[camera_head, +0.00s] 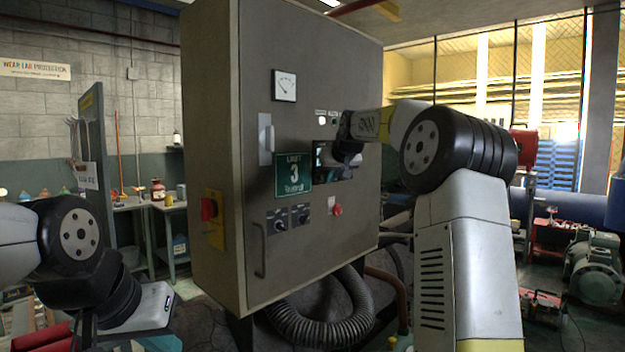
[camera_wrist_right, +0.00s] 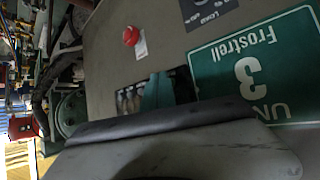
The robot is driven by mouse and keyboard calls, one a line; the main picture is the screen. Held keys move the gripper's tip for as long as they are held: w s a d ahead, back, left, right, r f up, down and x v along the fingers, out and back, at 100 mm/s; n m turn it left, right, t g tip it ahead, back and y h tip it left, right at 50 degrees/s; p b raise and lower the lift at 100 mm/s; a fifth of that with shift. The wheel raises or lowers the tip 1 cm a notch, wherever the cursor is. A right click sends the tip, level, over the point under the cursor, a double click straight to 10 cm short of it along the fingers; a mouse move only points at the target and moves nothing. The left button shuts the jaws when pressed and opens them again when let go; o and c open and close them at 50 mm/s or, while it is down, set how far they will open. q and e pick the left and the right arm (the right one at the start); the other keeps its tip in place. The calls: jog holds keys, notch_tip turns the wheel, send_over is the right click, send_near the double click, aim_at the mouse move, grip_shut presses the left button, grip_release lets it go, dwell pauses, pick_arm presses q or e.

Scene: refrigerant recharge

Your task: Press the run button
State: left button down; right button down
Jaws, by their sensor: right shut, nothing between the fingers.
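The grey control cabinet (camera_head: 300,60) stands in front of me in the head view. Its door has a round red button (camera_head: 337,210), a dark panel (camera_head: 323,158) and small round lights or buttons (camera_head: 321,122). I cannot read a run label on any of them. My right gripper (camera_head: 345,153) is shut and empty, close in front of the dark panel and hiding part of it; contact cannot be told. The right wrist view shows the red button (camera_wrist_right: 131,36) and the green Unit 3 sign (camera_wrist_right: 255,65) nearby. My left arm is at lower left; its fingers do not show.
The door also carries a gauge (camera_head: 285,85), dark rotary switches (camera_head: 278,220) and a handle (camera_head: 260,250). A red knob (camera_head: 209,208) on a yellow plate sticks out from the cabinet side. A corrugated hose (camera_head: 320,325) runs below. A workbench (camera_head: 165,207) stands at left.

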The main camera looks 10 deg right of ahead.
jog(key=shift+w+a, duration=0.2)
jog(key=shift+w, duration=0.1)
dwell(0.5)
dwell(0.4)
jog(key=shift+s+d, duration=0.45)
jog(key=shift+s, duration=0.15)
jog(key=s+d, duration=0.1)
jog(key=s, duration=0.1)
jog(key=s+d, duration=0.2)
dwell(0.4)
jog(key=shift+s, duration=0.1)
